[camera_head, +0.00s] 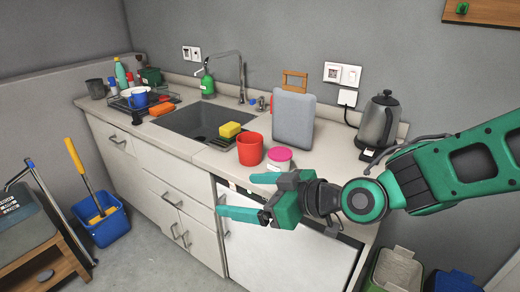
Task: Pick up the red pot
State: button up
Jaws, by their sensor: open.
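The red pot (250,149) is a plain red cup-shaped vessel standing upright on the counter, to the right of the sink. My gripper (234,196) is open and empty, with its green fingers pointing left. In the picture it lies below the red pot, in front of the counter's edge and the white appliance front. It appears apart from the pot. My arm reaches in from the right. The pot's base looks close to the counter's front edge.
A pink-lidded tub (279,158) stands right beside the pot. A grey board (293,119) stands behind them, and a yellow sponge (230,129) lies by the sink (196,121). A kettle (378,123) stands at the right. Bins (396,268) stand on the floor below my arm.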

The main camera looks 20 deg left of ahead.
aim_at(249, 145)
jog(key=i, duration=0.9)
jog(key=u, duration=0.05)
